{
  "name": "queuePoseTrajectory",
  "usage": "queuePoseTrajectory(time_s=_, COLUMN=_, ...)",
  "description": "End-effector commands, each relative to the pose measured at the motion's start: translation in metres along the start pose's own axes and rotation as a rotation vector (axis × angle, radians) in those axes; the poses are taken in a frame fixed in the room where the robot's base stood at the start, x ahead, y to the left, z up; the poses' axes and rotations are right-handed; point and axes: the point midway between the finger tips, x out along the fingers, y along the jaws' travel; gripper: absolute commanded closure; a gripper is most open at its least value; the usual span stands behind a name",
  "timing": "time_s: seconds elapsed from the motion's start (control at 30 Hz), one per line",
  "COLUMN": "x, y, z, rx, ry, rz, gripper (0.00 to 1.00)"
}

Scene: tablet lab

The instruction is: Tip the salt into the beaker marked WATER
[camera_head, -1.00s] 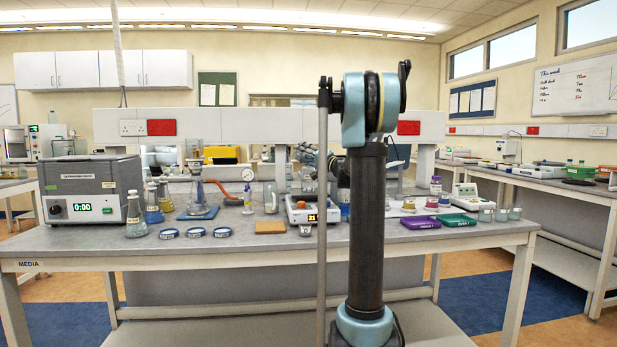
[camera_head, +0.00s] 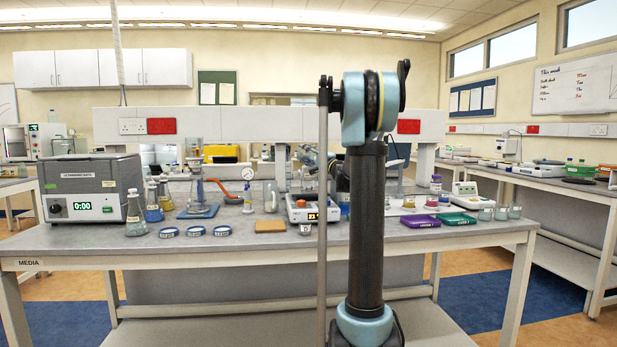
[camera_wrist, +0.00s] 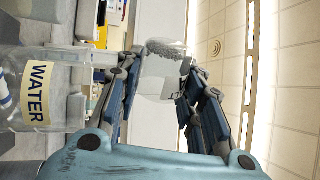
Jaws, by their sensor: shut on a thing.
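In the wrist view, which is rolled sideways, my gripper (camera_wrist: 160,72) is shut on a clear vessel (camera_wrist: 152,84) with grey-white grains of salt (camera_wrist: 165,47) in it. The vessel looks tilted. The clear glass beaker marked WATER (camera_wrist: 38,92) stands at the left of this view, the lower side of the scene, apart from the gripper. I cannot tell whether any salt is in the beaker. In the head view my gripper (camera_head: 312,157) shows partly beside my arm column, above the bench near the balance. The column hides much of that area.
A balance (camera_head: 302,212) with a lit display stands behind an orange-brown pad (camera_head: 270,226). Blue-labelled dishes (camera_head: 196,231), flasks (camera_head: 137,215) and a grey bath (camera_head: 88,195) are to the left. Purple (camera_head: 420,221) and green (camera_head: 454,218) trays lie right. The front bench edge is mostly clear.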

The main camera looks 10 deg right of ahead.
Motion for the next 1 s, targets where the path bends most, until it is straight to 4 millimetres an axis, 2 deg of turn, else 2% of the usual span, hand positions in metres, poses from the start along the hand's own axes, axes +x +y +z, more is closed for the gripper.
queuePoseTrajectory(time_s=1.0, x=-0.0001, y=-0.0006, z=-0.0033, rx=0.132, ry=0.036, rz=-0.001, gripper=0.76)
